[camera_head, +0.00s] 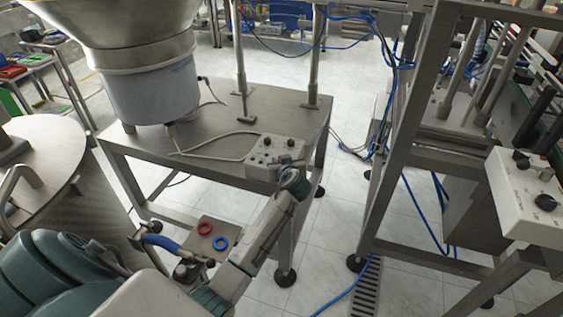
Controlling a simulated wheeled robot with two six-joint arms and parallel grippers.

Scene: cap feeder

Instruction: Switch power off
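A light grey control box (262,171) with dark knobs on its top sits at the front right edge of the metal table. My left arm reaches up from the lower left, and its gripper (287,161) is at the right front part of the box, over or against its panel. The gripper is small and partly hidden by the wrist, so I cannot tell whether its fingers are open or touch a knob. The panel's switch positions are too small to read. My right gripper is not in view.
The metal table (215,125) carries a large feeder bowl (150,85) at its left. A cable crosses the tabletop to the box. A metal frame (390,150) and a second white control box (530,205) stand at right. Red (205,227) and blue (220,243) rings are below.

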